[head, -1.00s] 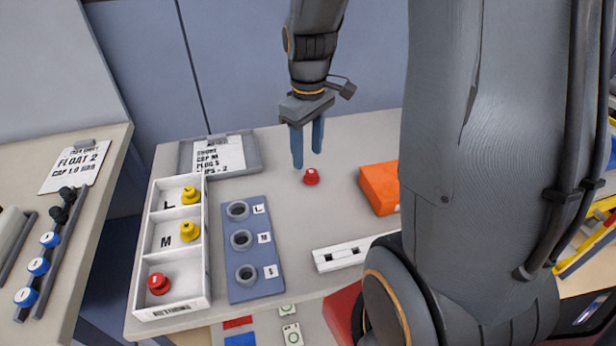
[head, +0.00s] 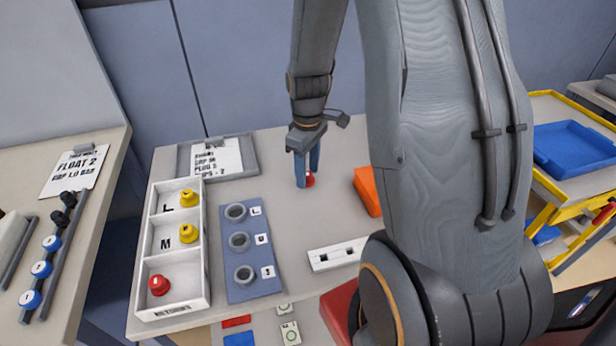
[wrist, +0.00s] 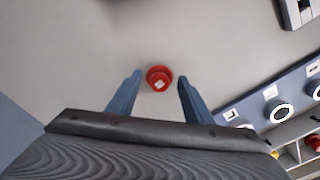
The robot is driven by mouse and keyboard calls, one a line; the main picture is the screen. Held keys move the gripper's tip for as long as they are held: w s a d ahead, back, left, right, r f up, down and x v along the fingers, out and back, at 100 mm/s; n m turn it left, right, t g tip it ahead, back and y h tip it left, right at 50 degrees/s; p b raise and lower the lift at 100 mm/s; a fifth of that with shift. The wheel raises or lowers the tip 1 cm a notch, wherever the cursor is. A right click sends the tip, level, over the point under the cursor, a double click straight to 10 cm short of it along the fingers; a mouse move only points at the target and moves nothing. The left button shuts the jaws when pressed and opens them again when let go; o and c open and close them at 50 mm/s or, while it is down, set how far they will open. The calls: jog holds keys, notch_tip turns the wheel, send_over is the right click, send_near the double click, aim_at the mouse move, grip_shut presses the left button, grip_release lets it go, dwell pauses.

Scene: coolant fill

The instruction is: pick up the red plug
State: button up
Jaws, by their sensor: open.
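A red plug (head: 310,180) stands on the grey table, partly hidden behind a finger in the head view. In the wrist view the red plug (wrist: 159,78) lies between and just ahead of the two blue fingertips, with clear gaps on both sides. My gripper (head: 307,182) points down and is open around the plug's place, near table height; the wrist view shows the open fingers (wrist: 159,76) too. A second red plug (head: 159,285) sits in the lowest compartment of the white tray (head: 207,290), below two yellow plugs (head: 189,198).
A blue block with three ring sockets (head: 238,290) stands right of the tray. An orange box (head: 367,190) is close to the right of my gripper. A white slotted strip (head: 337,254) lies nearer. A clipboard (head: 245,165) lies at the back left.

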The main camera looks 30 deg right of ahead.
jog(key=shift+f, duration=0.1)
jog(key=shift+c, duration=0.3)
jog(key=c, duration=1.1)
